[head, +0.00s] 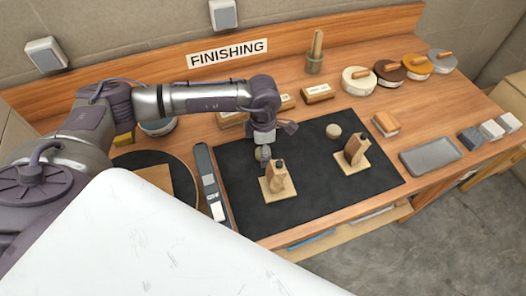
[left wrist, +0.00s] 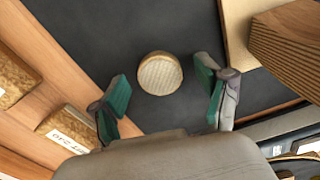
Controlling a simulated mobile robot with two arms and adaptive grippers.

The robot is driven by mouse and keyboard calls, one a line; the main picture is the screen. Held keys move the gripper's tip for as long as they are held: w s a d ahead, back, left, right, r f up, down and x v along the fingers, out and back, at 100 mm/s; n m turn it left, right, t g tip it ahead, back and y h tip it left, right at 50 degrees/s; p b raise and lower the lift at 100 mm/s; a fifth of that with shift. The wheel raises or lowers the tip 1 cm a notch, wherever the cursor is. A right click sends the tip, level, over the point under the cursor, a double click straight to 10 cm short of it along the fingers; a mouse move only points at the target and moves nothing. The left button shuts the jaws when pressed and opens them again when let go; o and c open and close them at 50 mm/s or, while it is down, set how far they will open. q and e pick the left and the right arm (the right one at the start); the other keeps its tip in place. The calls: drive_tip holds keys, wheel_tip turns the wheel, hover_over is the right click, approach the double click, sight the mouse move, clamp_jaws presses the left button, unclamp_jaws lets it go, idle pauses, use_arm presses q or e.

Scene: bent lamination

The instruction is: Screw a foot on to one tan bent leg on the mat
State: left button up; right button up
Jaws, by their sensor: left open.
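My left gripper (head: 264,150) is open over the black mat (head: 240,207), just behind the nearer leg. In the left wrist view the gripper's green-padded fingers (left wrist: 163,100) stand apart, with a round tan foot (left wrist: 160,73) lying on the mat beyond and between their tips, ungrasped. In the head view the gripper partly covers this foot (head: 258,154). One tan bent leg (head: 277,180) stands on a pale square base at mid-mat; it also shows in the left wrist view (left wrist: 292,40). A darker bent leg (head: 355,148) stands on another base to the right. A second round foot (head: 333,131) lies behind it.
A long grey tool (head: 209,180) lies along the mat's left edge. A sanding block (head: 385,124) and grey tray (head: 430,156) are to the right. Labelled blocks (head: 318,93) and several round tins (head: 391,73) stand behind. The mat's front is clear.

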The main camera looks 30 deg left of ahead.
use_arm(q)
drive_tip(key=c, duration=0.9)
drive_tip(key=shift+r, duration=0.1)
drive_tip(key=shift+r+b, duration=0.45)
drive_tip(key=shift+r, duration=0.1)
drive_tip(key=r, duration=0.1)
drive_tip(key=r+b, duration=0.1)
drive_tip(key=shift+w+d+r+b, duration=0.2)
drive_tip(key=shift+r+b, duration=0.1)
drive_tip(key=shift+r, duration=0.1)
drive_tip(key=shift+w+d+r+b, duration=0.65)
drive_tip(key=shift+w+d+r, duration=0.45)
drive_tip(key=shift+d, duration=0.45)
drive_tip(key=shift+w+d+r+b, duration=0.7)
drive_tip(key=shift+w+d+r, duration=0.25)
drive_tip(key=shift+d+r, duration=0.45)
drive_tip(key=shift+w+d+r+b, duration=0.65)
drive_tip(key=shift+w+d+r, duration=0.4)
drive_tip(key=shift+d, duration=0.65)
